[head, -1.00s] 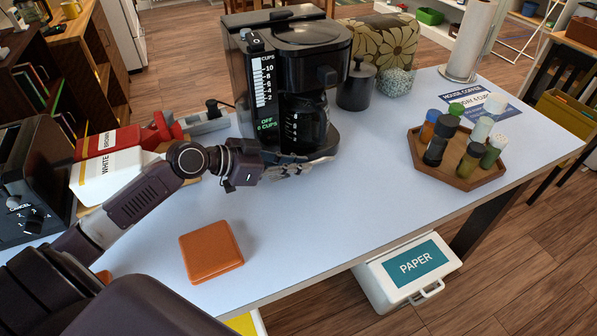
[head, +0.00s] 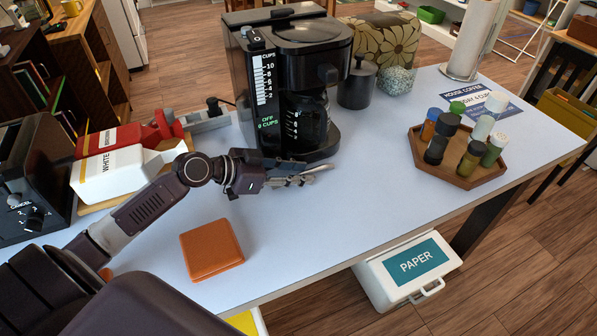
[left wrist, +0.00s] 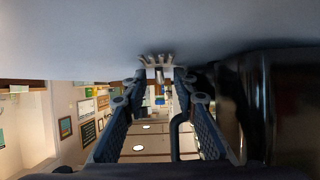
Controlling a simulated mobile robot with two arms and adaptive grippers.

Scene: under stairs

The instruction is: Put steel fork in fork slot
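My left gripper (head: 300,178) is low over the pale blue table, in front of the coffee maker. It is closed around the steel fork (head: 322,168), whose bright end sticks out past the fingertips to the right. In the left wrist view the fork's tines (left wrist: 156,60) show at the ends of the two fingers (left wrist: 160,75), close to the table surface. The rest of the fork is hidden by the fingers. No fork slot can be made out in these views. My right gripper is not in view.
The black coffee maker (head: 290,90) stands right behind my left gripper. A brown leather-like square (head: 211,249) lies in front. A wooden tray (head: 480,178) holds several spice jars at the right. The middle of the table is clear.

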